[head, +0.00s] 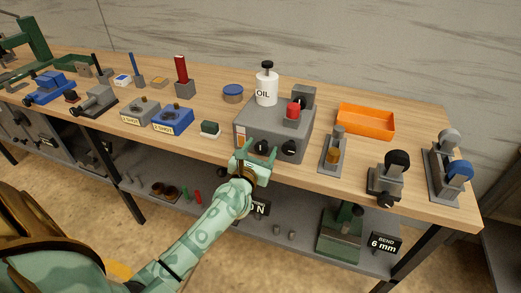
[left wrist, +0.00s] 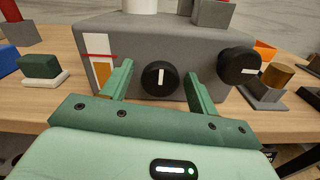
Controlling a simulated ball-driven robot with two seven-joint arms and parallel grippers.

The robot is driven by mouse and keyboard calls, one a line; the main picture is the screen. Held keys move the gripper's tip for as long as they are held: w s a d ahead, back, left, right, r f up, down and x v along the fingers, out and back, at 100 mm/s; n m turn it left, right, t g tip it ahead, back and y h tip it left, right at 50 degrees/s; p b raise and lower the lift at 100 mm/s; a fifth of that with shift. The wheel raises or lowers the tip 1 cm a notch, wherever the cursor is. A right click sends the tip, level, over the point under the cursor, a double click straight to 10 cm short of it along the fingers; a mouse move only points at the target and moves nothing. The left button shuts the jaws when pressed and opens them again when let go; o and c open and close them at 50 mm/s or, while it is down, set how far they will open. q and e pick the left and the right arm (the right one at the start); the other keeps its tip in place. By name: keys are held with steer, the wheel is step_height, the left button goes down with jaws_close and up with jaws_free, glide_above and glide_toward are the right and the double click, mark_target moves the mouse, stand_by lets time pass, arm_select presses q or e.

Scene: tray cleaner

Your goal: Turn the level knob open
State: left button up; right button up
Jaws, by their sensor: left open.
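A grey machine box (head: 268,120) stands on the workbench, with two black knobs on its front. The left knob (left wrist: 160,78) has an upright white mark. The right knob (left wrist: 238,66) has a nearly level white mark and also shows in the head view (head: 290,148). No label tells me which one is the level knob. A gauge strip (left wrist: 101,65) of white, red and orange is left of the knobs. My left gripper (head: 254,153) is open in front of the box, its fingers on either side of the left knob. I cannot tell whether they touch it. My right gripper is out of view.
A white oil bottle (head: 266,88) and a red button (head: 293,109) are on top of the box. A green-and-white block (head: 210,129) lies to its left. A grey stand (head: 333,151) and an orange tray (head: 365,121) are to its right. A lower shelf (head: 290,215) runs below.

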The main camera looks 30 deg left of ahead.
arm_select(q)
steer(key=c, duration=1)
steer(key=shift+m, duration=0.3)
steer(key=shift+r+m+p, duration=0.1)
steer(key=shift+m+p, duration=0.4)
steer(key=shift+m, duration=0.1)
steer(key=m+p, duration=0.3)
steer(key=m, duration=0.3)
steer(key=m+p, duration=0.3)
steer(key=m, duration=0.2)
steer(key=shift+p, duration=0.3)
steer(key=shift+m+p, duration=0.85)
steer(key=shift+m, duration=1.25)
